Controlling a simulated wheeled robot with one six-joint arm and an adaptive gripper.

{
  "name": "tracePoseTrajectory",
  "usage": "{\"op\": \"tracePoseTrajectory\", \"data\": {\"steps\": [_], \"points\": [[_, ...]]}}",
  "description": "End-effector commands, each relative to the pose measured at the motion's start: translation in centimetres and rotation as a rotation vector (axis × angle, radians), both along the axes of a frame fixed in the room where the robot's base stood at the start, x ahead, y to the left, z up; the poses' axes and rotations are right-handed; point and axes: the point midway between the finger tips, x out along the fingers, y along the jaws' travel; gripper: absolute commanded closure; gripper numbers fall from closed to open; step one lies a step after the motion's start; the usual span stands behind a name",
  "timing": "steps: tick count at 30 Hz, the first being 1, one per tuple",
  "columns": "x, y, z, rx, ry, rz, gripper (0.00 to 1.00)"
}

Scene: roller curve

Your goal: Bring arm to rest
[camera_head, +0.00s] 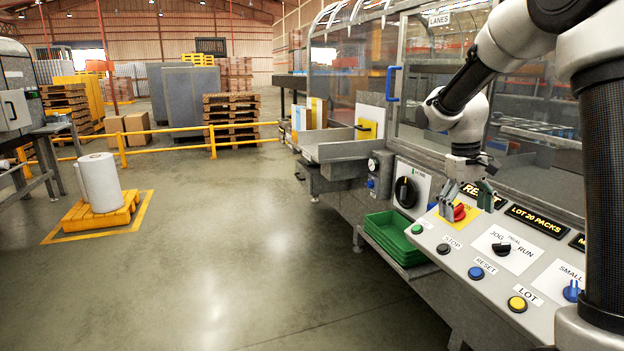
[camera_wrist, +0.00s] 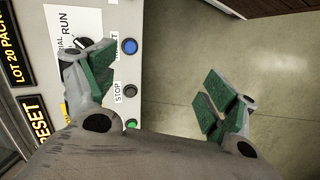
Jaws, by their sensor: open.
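My gripper (camera_head: 467,197) is at the end of my arm, over the left part of the sloped control panel (camera_head: 451,259). Its green-padded fingers are spread wide with nothing between them, and it also shows open in the wrist view (camera_wrist: 158,82). In the head view one finger overlaps the red knob (camera_head: 459,212) on its yellow plate; I cannot tell how close they are. In the wrist view one finger is over the panel by the black JOG/RUN selector (camera_wrist: 84,44), the other over bare floor.
The panel carries a blue RESET button (camera_head: 476,272), a yellow LOT button (camera_head: 517,304) and a blue SMALL knob (camera_head: 571,290). Green trays (camera_head: 393,237) sit left of it. Glazed machine panels (camera_head: 420,90) stand behind my arm. The floor (camera_head: 240,240) to the left is clear.

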Motion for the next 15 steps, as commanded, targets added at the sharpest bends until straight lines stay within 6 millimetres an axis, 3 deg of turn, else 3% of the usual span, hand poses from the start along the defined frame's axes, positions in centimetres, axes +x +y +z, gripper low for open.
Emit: {"op": "tracePoseTrajectory", "data": {"steps": [1,3,9,15], "points": [[-2.9,0.2,1.3,0.020,-0.025,-0.015,0.14],[-6.6,0.5,2.4,0.049,-0.059,-0.037,0.14],[-16.7,1.4,4.1,0.120,-0.166,-0.089,0.14],[-24.2,1.8,4.7,0.162,-0.295,-0.112,0.14]]}}
